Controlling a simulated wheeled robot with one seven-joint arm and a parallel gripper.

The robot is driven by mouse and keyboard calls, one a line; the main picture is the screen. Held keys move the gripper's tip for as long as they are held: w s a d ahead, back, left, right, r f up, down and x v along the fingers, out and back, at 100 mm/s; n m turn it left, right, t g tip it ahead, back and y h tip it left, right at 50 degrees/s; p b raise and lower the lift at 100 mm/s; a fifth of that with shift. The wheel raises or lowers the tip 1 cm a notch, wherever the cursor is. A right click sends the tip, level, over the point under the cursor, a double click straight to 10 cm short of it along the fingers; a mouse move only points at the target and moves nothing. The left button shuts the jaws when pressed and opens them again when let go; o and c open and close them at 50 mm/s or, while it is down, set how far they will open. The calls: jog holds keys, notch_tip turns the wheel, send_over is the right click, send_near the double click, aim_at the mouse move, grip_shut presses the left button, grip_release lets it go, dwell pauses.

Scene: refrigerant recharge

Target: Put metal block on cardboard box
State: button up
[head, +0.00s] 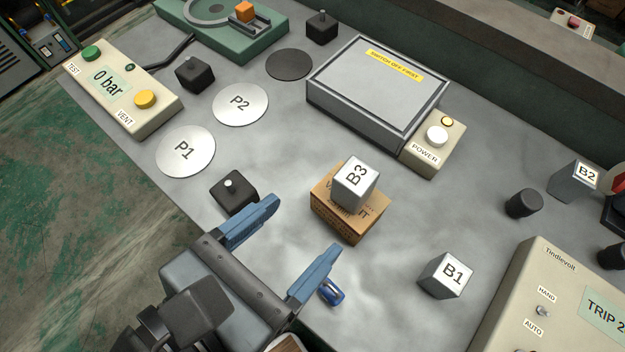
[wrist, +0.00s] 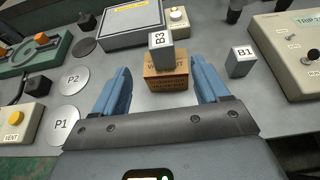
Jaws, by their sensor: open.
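The cardboard box (head: 345,217) sits on the grey bench near the middle. A metal block labelled B3 (head: 353,184) stands on top of the box. In the wrist view, block B3 (wrist: 160,51) rests on the box (wrist: 167,80), between and beyond my fingertips. Metal block B1 (head: 446,275) stands on the bench to the right of the box, and metal block B2 (head: 573,181) stands farther right. My gripper (head: 306,228) is open and empty on the near side of the box, with its blue fingers apart and not touching block B3.
A control box (head: 560,310) stands at the right. A lidded grey case (head: 380,90) and a POWER switch (head: 433,146) stand behind the cardboard box. A black block (head: 233,192) is near my left finger; a blue object (head: 331,292) is by my right one. Round plates P1 (head: 186,152) and P2 (head: 240,105) lie left.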

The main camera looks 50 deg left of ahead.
jog(key=shift+s+d+r, duration=0.1)
jog(key=shift+s+r, duration=0.05)
jog(key=shift+s, duration=0.3)
jog(key=w+d+f+m, duration=0.1)
jog(key=d+f+m, duration=0.3)
jog(key=d+m, duration=0.1)
jog(key=w+d+f+m+g, duration=0.1)
jog(key=d+f+m, duration=0.3)
jog(key=d+m, duration=0.1)
jog(key=w+d+f+m+g+y, duration=0.1)
jog(key=w+d+f+m, duration=0.1)
jog(key=d+f+m, duration=0.2)
jog(key=shift+w+d+f+m, duration=0.1)
jog(key=shift+d+m, duration=0.8)
jog(key=shift+d, duration=0.15)
jog(key=s+d+r+m+t+h, duration=0.1)
jog(key=s+d+r+m+h, duration=0.1)
jog(key=d+m, duration=0.6)
jog(key=s+d+r+m+t+h, duration=0.2)
jog(key=s+d+r+m, duration=0.3)
jog(key=m, duration=1)
jog(key=s+d, duration=0.2)
jog(key=d, duration=0.2)
jog(key=shift+s+t, duration=0.15)
jog(key=shift+t, duration=0.15)
